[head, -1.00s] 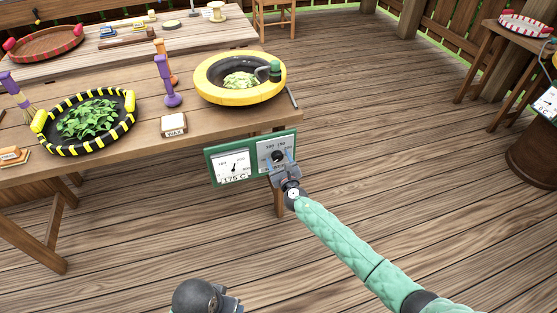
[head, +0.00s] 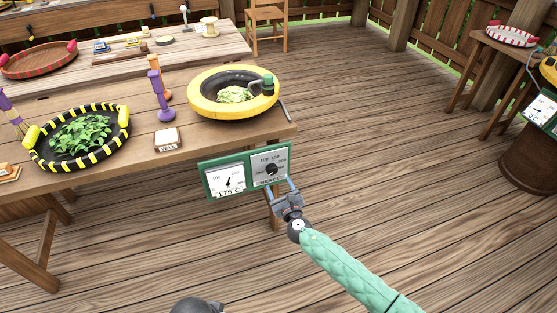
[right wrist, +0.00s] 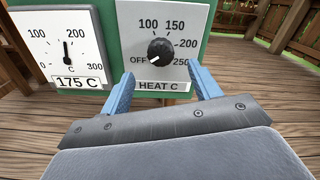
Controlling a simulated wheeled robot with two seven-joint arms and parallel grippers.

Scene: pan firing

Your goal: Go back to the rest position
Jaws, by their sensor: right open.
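My right gripper (head: 285,187) is open and empty, just in front of and below the green control panel (head: 206,190) on the table's front edge. The dark heat knob (head: 271,170) sits on the panel's right plate, apart from the fingers. In the right wrist view the knob (right wrist: 160,50) shows above and between the blue fingers (right wrist: 158,82), its white mark pointing lower left, near OFF. The gauge (right wrist: 67,50) beside it reads 175 C. My left gripper is not in view.
The yellow-rimmed pan (head: 207,108) with pale green leaves stands above the panel. A black-and-yellow tray (head: 76,153) of green leaves and a wax block (head: 167,139) are on the table (head: 120,165). Open wooden floor lies to the right. A stand with a white-red tray (head: 512,35) is far right.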

